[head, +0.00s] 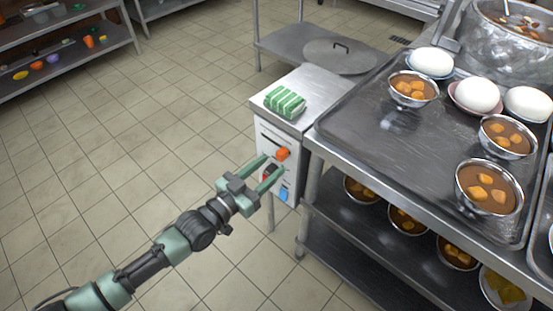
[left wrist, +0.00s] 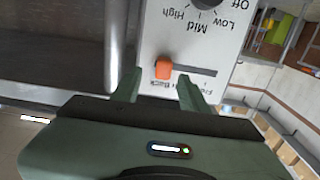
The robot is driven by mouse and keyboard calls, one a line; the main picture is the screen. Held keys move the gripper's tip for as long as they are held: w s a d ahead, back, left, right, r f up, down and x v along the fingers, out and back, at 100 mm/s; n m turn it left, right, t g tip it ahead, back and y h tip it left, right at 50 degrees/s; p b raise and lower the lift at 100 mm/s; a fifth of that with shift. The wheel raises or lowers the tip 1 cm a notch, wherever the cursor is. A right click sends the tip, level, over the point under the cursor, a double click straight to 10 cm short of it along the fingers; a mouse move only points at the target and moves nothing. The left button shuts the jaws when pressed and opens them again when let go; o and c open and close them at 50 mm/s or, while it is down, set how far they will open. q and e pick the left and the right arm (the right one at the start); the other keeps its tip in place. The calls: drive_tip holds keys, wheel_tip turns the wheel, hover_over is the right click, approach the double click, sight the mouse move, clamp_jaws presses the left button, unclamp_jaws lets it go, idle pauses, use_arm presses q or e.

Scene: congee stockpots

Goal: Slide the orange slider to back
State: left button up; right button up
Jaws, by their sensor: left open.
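The orange slider (head: 283,153) sticks out from the white control panel (head: 263,137) on the side of the steel counter. In the left wrist view the panel is upside down, and the orange slider (left wrist: 163,68) sits at the left end of its dark slot, which runs off to the right. The slider is near the partly hidden "Back" lettering. My left gripper (head: 273,164) is open in front of the panel. In the wrist view its fingers (left wrist: 157,76) lie on either side of the slider's line, with the slider just beyond the tips; contact cannot be told.
A dark knob (left wrist: 207,3) with Off, Low, Mid and High marks is on the panel. A blue part (head: 284,192) sits low on it. A green-striped cloth (head: 285,102) lies above. A tray (head: 345,127) with bowls is at right. The floor at left is clear.

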use_arm(q)
drive_tip(key=v, duration=0.3)
use_arm(e)
drive_tip(key=shift+s+f, duration=0.35)
drive_tip(key=shift+s, duration=0.05)
